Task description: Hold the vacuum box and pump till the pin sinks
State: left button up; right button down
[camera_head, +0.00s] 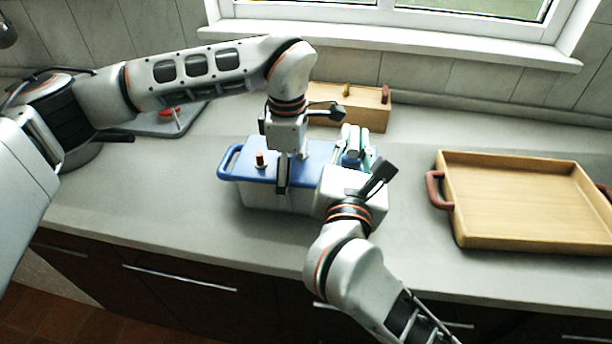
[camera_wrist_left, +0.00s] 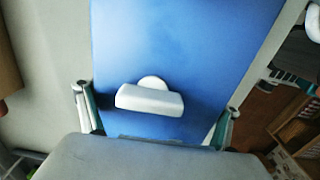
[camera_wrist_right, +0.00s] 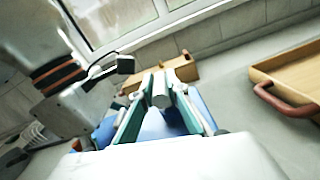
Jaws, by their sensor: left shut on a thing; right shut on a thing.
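The vacuum box (camera_head: 262,196) stands on the counter, with a pale body, a blue lid (camera_wrist_left: 160,45) and a blue handle at its left end. An orange-brown pin (camera_head: 260,158) stands up from the lid's left part. My left gripper (camera_head: 288,165) comes down over the middle of the box, shut across its width, with one finger on the front side; the far finger is hidden in the head view. A white T-shaped part (camera_wrist_left: 150,98) shows on the lid between its fingers (camera_wrist_left: 153,118). My right gripper (camera_head: 354,142) is shut on the grey pump handle (camera_wrist_right: 160,90) at the box's right end.
A wooden tray (camera_head: 448,207) with red-brown handles lies to the right. A small wooden box (camera_head: 365,112) stands behind the vacuum box. A grey slab with a red part (camera_head: 170,112) is at the back left. The front left counter is clear.

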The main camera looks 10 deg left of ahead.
jog(key=shift+a+r, duration=0.1)
jog(key=shift+r, duration=2.05)
jog(key=shift+f, duration=3)
jog(key=shift+r, duration=3)
jog(key=shift+f, duration=3)
jog(key=c, duration=1.1)
grip_release()
jog(key=shift+r, duration=0.1)
